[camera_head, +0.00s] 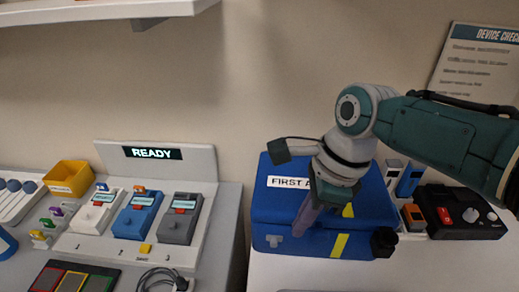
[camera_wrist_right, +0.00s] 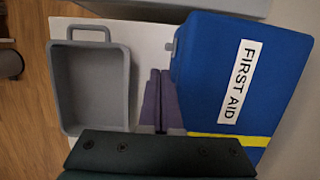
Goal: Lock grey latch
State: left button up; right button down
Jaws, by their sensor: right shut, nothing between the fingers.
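The blue first aid box (camera_head: 262,212) stands on the white surface at the right, its lid down. A small grey latch (camera_head: 274,241) sits low on its front face at the left; whether it is locked I cannot tell. In the right wrist view the box (camera_wrist_right: 205,75) lies right of the fingers, and the grey latch (camera_wrist_right: 169,46) shows at its edge. My right gripper (camera_head: 301,226) is in front of the box, right of the latch and apart from it. Its purple fingers (camera_wrist_right: 160,75) are shut and empty. My left gripper is not in view.
A black block (camera_head: 383,242) is at the box's front right corner. A black device (camera_head: 455,213) stands to the right. A grey handled tray (camera_wrist_right: 95,85) is beside the fingers in the wrist view. A READY panel (camera_head: 153,153) with several devices stands on the left.

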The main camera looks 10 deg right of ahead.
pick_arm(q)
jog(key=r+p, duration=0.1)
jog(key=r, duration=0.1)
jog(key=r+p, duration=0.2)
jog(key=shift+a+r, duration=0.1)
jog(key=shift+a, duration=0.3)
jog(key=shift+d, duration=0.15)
